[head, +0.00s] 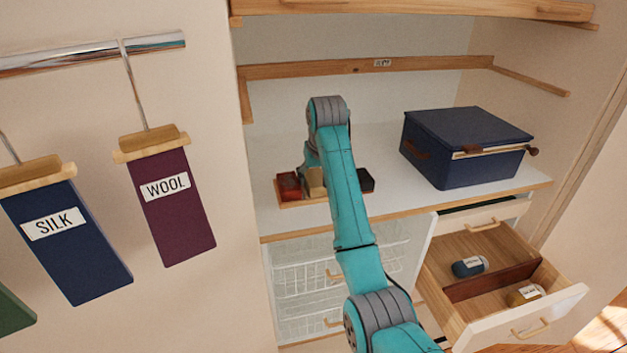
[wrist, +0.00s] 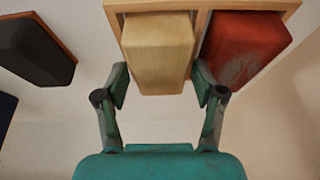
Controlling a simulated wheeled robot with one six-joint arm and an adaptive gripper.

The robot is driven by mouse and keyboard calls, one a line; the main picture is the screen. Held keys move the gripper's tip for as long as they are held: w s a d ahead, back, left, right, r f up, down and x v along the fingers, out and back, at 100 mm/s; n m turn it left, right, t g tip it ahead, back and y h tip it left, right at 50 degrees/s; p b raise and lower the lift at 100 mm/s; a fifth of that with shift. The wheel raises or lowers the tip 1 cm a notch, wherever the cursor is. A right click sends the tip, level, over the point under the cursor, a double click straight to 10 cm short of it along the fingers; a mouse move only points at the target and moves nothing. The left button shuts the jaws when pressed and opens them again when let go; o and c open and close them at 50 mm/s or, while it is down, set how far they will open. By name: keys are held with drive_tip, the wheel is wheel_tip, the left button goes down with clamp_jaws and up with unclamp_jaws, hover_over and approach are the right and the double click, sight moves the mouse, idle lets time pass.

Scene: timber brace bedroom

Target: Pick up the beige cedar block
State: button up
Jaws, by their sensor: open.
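The beige cedar block (wrist: 158,50) stands in a wooden tray (wrist: 202,15) in the wrist view, next to a red block (wrist: 240,50). My gripper (wrist: 160,80) is open, with one fingertip on each side of the beige block's near end. I cannot tell whether the fingers touch it. In the head view the beige block (head: 316,182) shows partly behind my arm, on the shelf. My gripper is mostly hidden there by my arm.
The red block (head: 289,185) is left of the beige one and a dark block (head: 366,180) right, also in the wrist view (wrist: 37,50). A navy box (head: 465,150) stands right on the shelf. An open drawer (head: 490,275) lies below. Fabric samples hang at left.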

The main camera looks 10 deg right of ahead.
drive_tip(key=shift+f, duration=0.2)
idle(0.4)
drive_tip(key=c, duration=1)
